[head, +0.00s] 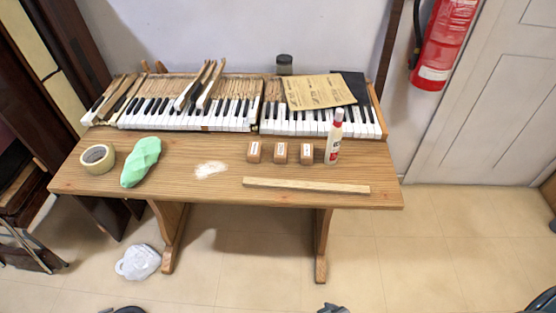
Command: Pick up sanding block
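Three small brown blocks with pale labels stand in a row on the wooden table: a left one (254,152), a middle one (281,153) and a right one (306,154). A long flat wooden bar (306,186) lies in front of them near the table's front edge. I cannot tell for sure which of these is the sanding block. Small dark parts show at the bottom edge, one at the left (125,310) and one near the middle (332,308). They may be my gripper tips, well short of the table; their opening is cut off.
Piano keys (185,114) fill the back. A white bag (138,262) lies on the floor.

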